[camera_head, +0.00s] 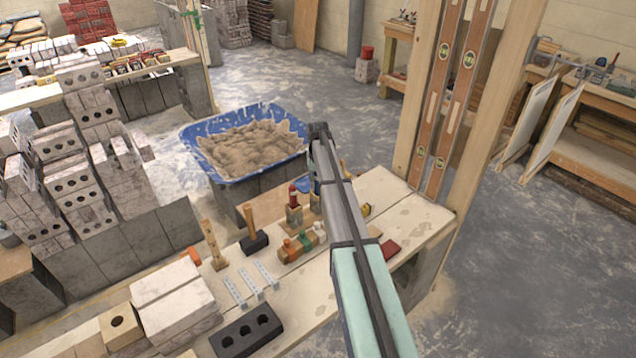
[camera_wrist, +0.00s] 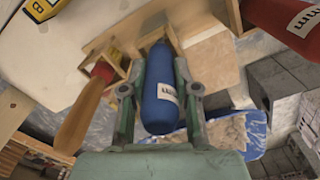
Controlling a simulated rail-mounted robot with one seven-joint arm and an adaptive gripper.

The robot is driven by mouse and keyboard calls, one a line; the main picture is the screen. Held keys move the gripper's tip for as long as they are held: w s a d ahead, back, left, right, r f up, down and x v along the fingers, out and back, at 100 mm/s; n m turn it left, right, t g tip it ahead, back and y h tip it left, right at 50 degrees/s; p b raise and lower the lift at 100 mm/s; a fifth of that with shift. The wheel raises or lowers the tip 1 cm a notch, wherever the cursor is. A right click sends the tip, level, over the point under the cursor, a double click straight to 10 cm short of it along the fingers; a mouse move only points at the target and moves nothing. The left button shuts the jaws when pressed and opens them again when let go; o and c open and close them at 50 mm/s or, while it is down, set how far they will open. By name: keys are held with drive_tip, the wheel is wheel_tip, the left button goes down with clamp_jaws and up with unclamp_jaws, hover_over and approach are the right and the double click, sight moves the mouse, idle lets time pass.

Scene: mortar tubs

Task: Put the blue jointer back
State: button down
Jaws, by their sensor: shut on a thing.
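The blue jointer's thick blue handle (camera_wrist: 160,95), with a white label, sits lengthwise between the two green fingers of my gripper (camera_wrist: 160,110) in the wrist view. The fingers are shut on it from both sides. Its far end is not clear against the pale wooden parts (camera_wrist: 120,35) behind it. A red handle (camera_wrist: 285,20) with a similar label is at the upper right, apart from my gripper. In the head view my arm hides most of the gripper. A red-topped piece (camera_head: 292,195) stands in a small wooden block beside the arm.
The bench (camera_head: 310,290) carries a hammer (camera_head: 253,238), small wooden blocks, metal strips and a dark three-hole brick (camera_head: 246,332). A blue tub (camera_head: 200,155) of mortar stands behind. Upright levels (camera_head: 470,60) lean on a wooden post at the right. A yellow tape measure (camera_wrist: 42,8) lies near the wrist.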

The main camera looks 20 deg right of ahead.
drive_tip(key=shift+f, duration=0.45)
idle(0.4)
drive_tip(key=c, duration=0.8)
unclamp_jaws()
